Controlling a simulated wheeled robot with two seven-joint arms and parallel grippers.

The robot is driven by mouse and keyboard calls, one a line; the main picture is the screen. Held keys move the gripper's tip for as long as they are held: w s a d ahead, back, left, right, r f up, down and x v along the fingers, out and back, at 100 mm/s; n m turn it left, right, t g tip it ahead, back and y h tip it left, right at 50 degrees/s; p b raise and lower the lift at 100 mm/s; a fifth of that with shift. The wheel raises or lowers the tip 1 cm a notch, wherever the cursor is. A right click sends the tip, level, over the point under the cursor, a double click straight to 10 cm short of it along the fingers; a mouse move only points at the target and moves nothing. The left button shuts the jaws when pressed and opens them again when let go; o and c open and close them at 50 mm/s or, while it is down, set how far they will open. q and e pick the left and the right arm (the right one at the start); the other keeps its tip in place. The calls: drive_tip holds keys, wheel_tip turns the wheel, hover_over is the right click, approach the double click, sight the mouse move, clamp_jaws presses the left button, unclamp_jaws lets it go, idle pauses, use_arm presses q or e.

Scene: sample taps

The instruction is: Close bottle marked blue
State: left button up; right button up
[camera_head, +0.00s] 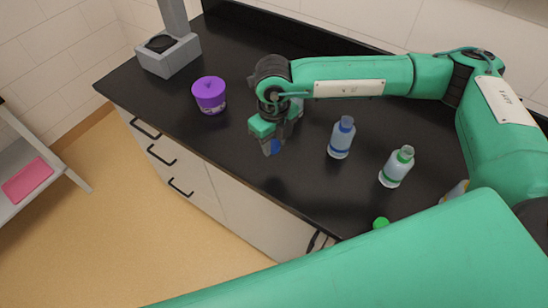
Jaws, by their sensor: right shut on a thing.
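My right gripper (269,137) points down over the black counter and is shut on a small blue cap (275,147) at its fingertips. I cannot tell whether the cap touches the counter. The bottle marked blue (340,140) stands upright to the right of the gripper, apart from it. It is pale and clear-looking, with a blue band low down and blue at its neck. My left gripper is not in view.
A green-marked bottle (396,168) stands to the right, with a green cap (380,223) nearer the front edge. An orange-marked bottle (457,189) is partly hidden by my arm. A purple pot (209,95) and a grey device (168,55) stand left on the counter (300,180).

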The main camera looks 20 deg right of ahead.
sight(274, 145)
wheel_tip(274, 145, up, 12)
drive_tip(key=b, duration=0.2)
drive_tip(key=shift+f, duration=0.15)
